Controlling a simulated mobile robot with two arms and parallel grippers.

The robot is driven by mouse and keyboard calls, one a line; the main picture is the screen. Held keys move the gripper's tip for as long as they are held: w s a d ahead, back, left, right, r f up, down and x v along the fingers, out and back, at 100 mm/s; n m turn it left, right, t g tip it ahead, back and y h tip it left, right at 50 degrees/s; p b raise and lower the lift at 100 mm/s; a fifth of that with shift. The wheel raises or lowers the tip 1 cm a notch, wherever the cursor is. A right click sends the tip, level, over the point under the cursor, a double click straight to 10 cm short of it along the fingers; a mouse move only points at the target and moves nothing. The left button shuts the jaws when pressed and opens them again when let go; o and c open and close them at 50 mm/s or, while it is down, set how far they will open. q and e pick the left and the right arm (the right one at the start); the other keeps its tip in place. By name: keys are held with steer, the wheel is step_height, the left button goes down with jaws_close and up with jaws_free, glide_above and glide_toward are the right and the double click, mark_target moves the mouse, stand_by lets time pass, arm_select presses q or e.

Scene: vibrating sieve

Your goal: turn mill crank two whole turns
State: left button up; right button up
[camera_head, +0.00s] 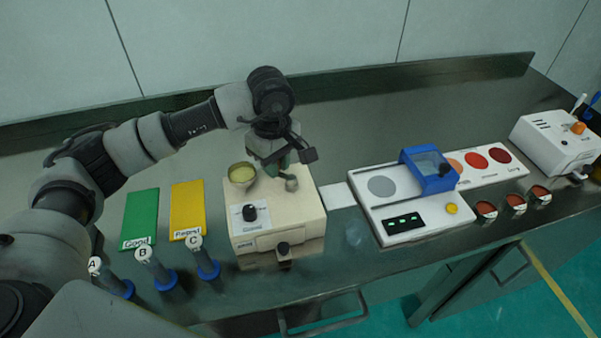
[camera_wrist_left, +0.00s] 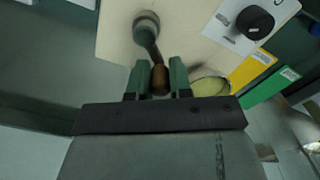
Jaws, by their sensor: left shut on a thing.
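The mill (camera_head: 275,215) is a beige box with a black knob on its front, standing near the middle of the bench. A bowl-like cup (camera_head: 241,174) with yellowish contents sits on its top left. The crank (camera_head: 291,184) is on the top right; in the left wrist view its dark arm (camera_wrist_left: 151,42) runs from a round hub to a brown grip (camera_wrist_left: 160,80). My left gripper (camera_head: 280,160) is above the mill, its green fingers (camera_wrist_left: 158,76) shut around the brown grip. The gripper partly hides the crank in the head view. My right gripper is not in view.
Green (camera_head: 140,216) and yellow (camera_head: 187,208) mats lie left of the mill, behind tubes labelled A, B and C (camera_head: 203,258). A white device with a blue frame (camera_head: 430,170) stands right, near small red-filled cups (camera_head: 515,203). Another white machine (camera_head: 556,145) is far right.

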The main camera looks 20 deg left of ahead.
arm_select(q)
steer(key=shift+w+d+f+b, duration=0.1)
steer(key=shift+w+d+b, duration=0.25)
steer(key=shift+w+d, duration=0.3)
steer(key=shift+w+a, duration=0.1)
steer(key=shift+a, duration=0.05)
steer(key=shift+w+d, duration=0.35)
steer(key=shift+d, duration=0.05)
steer(key=shift+w+d+b, duration=0.2)
steer(key=shift+d+b, duration=0.1)
steer(key=shift+d, duration=0.1)
